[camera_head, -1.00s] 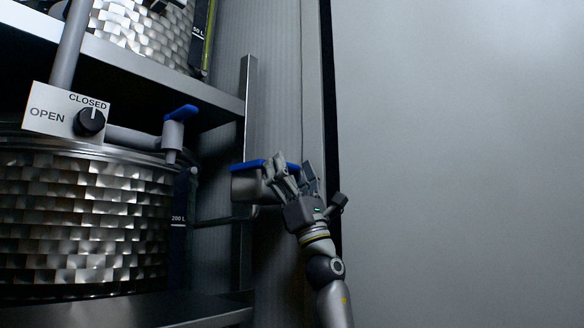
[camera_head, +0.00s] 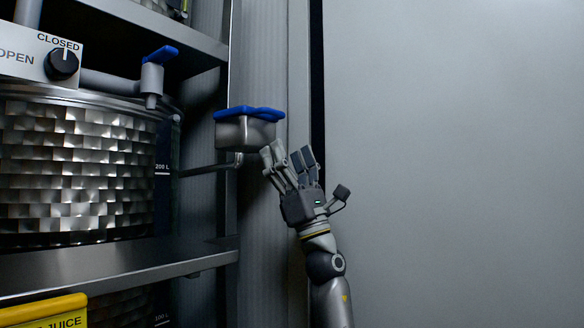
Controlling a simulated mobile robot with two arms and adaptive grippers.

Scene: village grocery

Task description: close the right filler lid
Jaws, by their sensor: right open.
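A small grey metal filler cup (camera_head: 243,133) stands out beside the shelf post, with a blue lid (camera_head: 250,113) along its top. The lid looks roughly level, but I see it from about edge-on and cannot tell whether it is fully down. My right gripper (camera_head: 287,160) is open and empty, just below and to the right of the cup. Its fingers point up, and the left finger overlaps the cup's lower right corner in the picture; I cannot tell whether they touch. My left gripper is not in view.
A shiny tank (camera_head: 75,165) sits on a shelf at left, with a black OPEN/CLOSED knob (camera_head: 62,64) turned to CLOSED and a blue-handled valve (camera_head: 160,55). A metal shelf edge (camera_head: 150,272) runs below. A bare grey panel (camera_head: 460,160) fills the right side.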

